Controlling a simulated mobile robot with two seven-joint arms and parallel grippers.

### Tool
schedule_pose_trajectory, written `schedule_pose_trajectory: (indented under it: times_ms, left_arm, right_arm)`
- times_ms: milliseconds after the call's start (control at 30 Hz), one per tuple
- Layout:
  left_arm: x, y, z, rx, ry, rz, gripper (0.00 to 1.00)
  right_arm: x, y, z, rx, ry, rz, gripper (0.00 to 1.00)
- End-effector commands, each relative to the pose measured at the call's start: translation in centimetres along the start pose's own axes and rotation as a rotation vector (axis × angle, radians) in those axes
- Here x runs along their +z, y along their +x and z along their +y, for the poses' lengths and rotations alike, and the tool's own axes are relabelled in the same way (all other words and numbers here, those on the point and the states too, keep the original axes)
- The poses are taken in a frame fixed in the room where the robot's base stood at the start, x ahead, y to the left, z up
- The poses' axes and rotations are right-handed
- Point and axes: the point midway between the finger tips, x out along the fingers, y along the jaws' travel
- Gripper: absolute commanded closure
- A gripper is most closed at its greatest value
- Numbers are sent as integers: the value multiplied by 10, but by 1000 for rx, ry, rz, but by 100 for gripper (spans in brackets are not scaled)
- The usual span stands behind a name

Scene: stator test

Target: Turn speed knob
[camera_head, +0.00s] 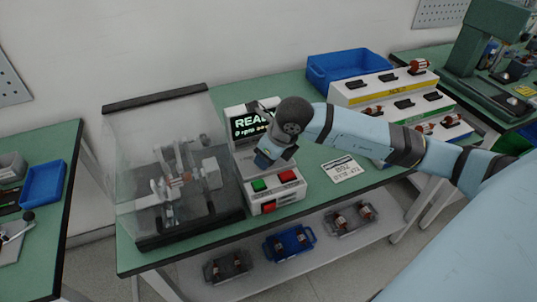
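The control box (275,191) stands on the green table beside the clear-covered test machine. Its screen (248,123) shows green text starting with "REA", the rest cut off by my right arm. A green button (259,185), a red button (287,176) and another red button (268,207) show on its front part. My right gripper (266,158) is over the panel between the screen and the buttons, pointing down. Its fingertips are hard to make out. The speed knob cannot be seen; the gripper and wrist cover that part of the panel. My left gripper is not in view.
The test machine (160,234) has a clear cover at the left of the box. A blue bin (343,65) and a stepped rack (372,90) with motor parts stand at the back right. A printed card (342,169) lies right of the box. Small trays (289,243) are on the lower shelf.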

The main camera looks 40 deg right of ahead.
Motion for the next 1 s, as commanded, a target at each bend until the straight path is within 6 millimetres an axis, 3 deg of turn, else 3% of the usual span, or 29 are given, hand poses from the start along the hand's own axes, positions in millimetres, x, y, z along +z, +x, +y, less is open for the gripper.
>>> schedule_pose_trajectory:
  times_ms: [33,100,467,567,1000]
  left_arm:
    - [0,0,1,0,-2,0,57]
    - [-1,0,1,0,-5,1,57]
    - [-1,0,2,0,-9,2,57]
    - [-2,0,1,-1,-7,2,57]
    - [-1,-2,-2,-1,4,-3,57]
  right_arm:
    - [1,-1,0,-1,0,-2,41]
    - [1,-1,0,-1,0,-1,30]
    - [0,-6,-1,-1,-1,0,30]
    - [1,-19,-1,-1,-2,-2,30]
    - [0,-114,-1,-3,-2,-3,30]
